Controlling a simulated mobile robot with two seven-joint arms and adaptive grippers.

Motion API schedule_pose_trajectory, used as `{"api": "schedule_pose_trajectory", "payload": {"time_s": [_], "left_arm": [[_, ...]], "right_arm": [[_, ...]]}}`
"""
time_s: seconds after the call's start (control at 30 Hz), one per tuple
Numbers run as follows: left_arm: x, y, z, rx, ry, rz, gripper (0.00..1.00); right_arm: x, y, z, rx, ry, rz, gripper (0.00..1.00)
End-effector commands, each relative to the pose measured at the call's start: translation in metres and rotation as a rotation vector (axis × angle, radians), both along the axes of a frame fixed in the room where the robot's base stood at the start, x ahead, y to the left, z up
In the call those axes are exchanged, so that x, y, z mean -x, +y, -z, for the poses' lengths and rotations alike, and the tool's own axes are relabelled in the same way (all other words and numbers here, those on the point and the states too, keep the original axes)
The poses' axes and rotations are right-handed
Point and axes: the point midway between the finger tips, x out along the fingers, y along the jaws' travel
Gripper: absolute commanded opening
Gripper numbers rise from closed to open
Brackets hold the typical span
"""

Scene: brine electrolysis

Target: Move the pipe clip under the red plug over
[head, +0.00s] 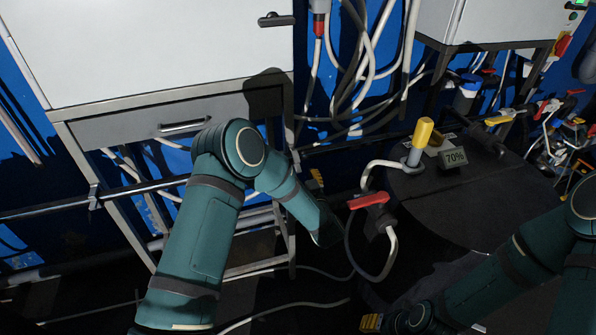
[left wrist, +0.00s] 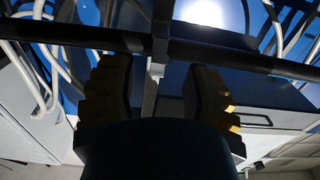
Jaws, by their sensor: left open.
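A red plug (head: 319,6) hangs on a grey cable at the top of the head view. Below it a dark pipe (head: 345,141) runs along the blue wall. In the left wrist view the pipe (left wrist: 80,37) crosses the top, with a light grey clip or bracket (left wrist: 157,66) at its middle. I cannot tell for certain that this is the named pipe clip. My left gripper (left wrist: 158,95) is open, its yellow fingers on either side of that piece and apart from it. In the head view my left gripper (head: 317,179) is mostly hidden behind its arm. My right gripper (head: 371,322) shows only partly.
A white cabinet (head: 150,50) with a drawer stands at left. A red-handled part (head: 368,201) with looping cables is right of my left gripper. A round dark table (head: 440,195) bears a yellow-topped post (head: 422,134) and a 70% display (head: 455,157). Cables hang above.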

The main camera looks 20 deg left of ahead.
Motion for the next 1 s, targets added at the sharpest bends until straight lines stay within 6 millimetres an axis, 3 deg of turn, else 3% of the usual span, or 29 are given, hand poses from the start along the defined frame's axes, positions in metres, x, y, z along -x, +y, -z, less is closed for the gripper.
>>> {"api": "schedule_pose_trajectory", "payload": {"time_s": [0.3, 0.67, 0.8, 1.0], "left_arm": [[-0.030, 0.021, 0.000, 0.000, -0.001, -0.001, 0.48], [-0.033, 0.022, 0.000, 0.000, 0.000, 0.001, 0.51], [-0.033, 0.022, 0.000, 0.000, 0.000, 0.001, 0.02], [-0.033, 0.022, 0.000, 0.000, 0.000, 0.001, 0.00]], "right_arm": [[-0.001, 0.000, 0.006, 0.000, -0.003, 0.001, 0.47], [-0.001, 0.000, 0.006, 0.000, -0.004, 0.001, 0.47], [-0.001, 0.000, 0.006, 0.000, -0.004, 0.001, 0.47], [-0.001, 0.000, 0.006, 0.000, -0.003, 0.001, 0.47]]}}
